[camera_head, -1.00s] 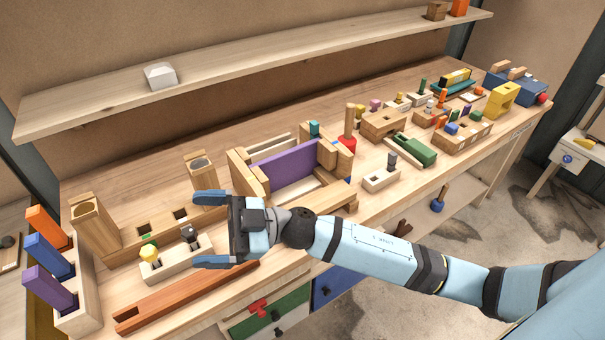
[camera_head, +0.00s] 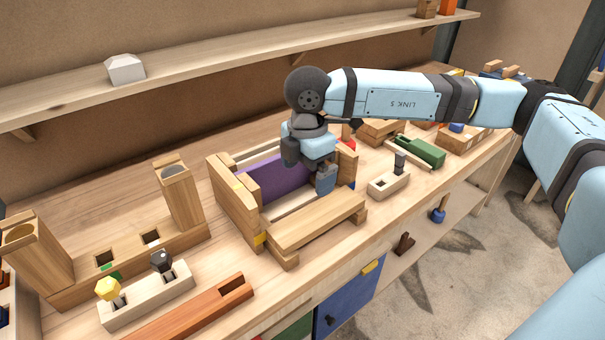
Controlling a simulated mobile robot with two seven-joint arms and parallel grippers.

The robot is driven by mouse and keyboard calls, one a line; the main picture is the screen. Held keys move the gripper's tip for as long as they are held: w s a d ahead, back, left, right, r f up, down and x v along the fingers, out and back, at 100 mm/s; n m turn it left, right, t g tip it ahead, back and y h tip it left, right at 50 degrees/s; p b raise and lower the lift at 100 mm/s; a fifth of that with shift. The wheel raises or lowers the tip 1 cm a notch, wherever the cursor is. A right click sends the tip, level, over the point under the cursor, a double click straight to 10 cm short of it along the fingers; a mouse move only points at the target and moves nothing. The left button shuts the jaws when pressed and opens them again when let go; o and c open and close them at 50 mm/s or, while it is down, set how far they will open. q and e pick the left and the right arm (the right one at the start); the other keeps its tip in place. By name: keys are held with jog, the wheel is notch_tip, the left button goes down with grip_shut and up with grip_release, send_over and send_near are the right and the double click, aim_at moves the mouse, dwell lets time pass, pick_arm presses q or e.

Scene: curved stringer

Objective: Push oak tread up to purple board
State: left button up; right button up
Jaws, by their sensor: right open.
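The purple board (camera_head: 270,182) stands upright inside the wooden stair frame, between its two side pieces; its right part is hidden behind my gripper. The oak tread (camera_head: 316,219) lies flat at the front of the frame, on wooden supports. A gap with a pale strip shows between the tread and the purple board. My right gripper (camera_head: 309,176) points down over the right part of the frame, behind the tread's right end. Its jaws are open, one finger (camera_head: 327,180) showing clearly near the tread's back edge; I cannot tell whether it touches. My left gripper is out of view.
A pale block with yellow and black pegs (camera_head: 150,295) and a reddish-brown bar (camera_head: 195,312) lie at the front left. A wooden holder with two posts (camera_head: 180,200) stands left of the frame. A green block (camera_head: 420,151) and a pale peg block (camera_head: 388,186) lie to the right.

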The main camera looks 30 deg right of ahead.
aim_at(302, 216)
notch_tip(302, 216, down, 12)
jog(key=shift+f, duration=0.7)
jog(key=c, duration=1.1)
jog(key=shift+w+a+b, duration=0.1)
jog(key=shift+w+b, duration=0.25)
jog(key=shift+w, duration=0.45)
jog(key=shift+w+a+b, duration=0.15)
jog(key=shift+w+b, duration=0.25)
jog(key=shift+w, duration=1.3)
jog(key=shift+w+b, duration=0.35)
jog(key=shift+w, duration=0.9)
jog(key=o, duration=1.1)
jog(key=shift+a, duration=0.1)
